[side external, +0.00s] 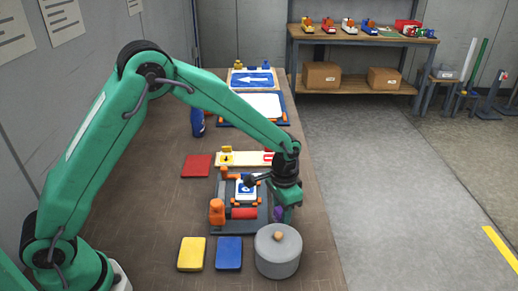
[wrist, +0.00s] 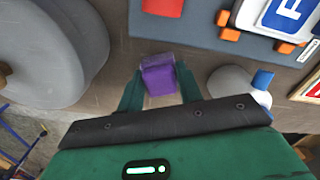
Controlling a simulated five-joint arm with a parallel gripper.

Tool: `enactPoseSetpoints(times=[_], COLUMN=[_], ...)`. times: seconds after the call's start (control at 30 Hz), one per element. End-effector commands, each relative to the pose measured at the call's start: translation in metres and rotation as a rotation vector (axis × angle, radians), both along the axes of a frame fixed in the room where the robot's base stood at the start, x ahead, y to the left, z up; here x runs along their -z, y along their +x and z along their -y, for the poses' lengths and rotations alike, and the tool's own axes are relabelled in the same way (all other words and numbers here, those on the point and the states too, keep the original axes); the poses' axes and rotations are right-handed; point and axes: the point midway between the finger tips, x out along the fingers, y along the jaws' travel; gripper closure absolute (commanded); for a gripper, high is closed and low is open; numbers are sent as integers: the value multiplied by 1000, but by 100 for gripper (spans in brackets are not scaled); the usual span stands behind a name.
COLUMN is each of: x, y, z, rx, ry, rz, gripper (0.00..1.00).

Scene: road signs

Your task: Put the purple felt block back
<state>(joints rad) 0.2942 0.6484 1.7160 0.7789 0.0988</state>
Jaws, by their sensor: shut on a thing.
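The purple felt block (wrist: 158,78) is between the two fingers of my gripper (wrist: 159,92), which is shut on it. In the side view the block (side external: 279,212) shows as a small purple patch under my gripper (side external: 287,210), partly hidden by it. My gripper points down at the right side of the table, close to the grey board and the lidded pot. Whether the block touches the table is hard to tell.
A grey lidded pot (side external: 278,252) stands just in front of my gripper. The grey board (side external: 222,185) holds a blue-and-white sign (side external: 244,189), orange clamps and a red roller (side external: 243,212). Yellow (side external: 191,254), blue (side external: 229,253) and red (side external: 197,166) pads lie nearby. The table's left side is clear.

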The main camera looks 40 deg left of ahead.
Motion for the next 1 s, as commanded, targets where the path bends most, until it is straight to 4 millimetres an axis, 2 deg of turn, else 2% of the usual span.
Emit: enactPoseSetpoints(times=[0.1, 0.53, 0.57, 0.67, 1.0], x=[7, 11, 11, 10, 9], y=[0, 0, 0, 0, 0], z=[0, 0, 0, 0, 0], rx=[0, 0, 0, 0, 0], ry=[1, 0, 0, 0, 0], rz=[-2, 0, 1, 1, 1], gripper=[83, 83, 61, 43, 43])
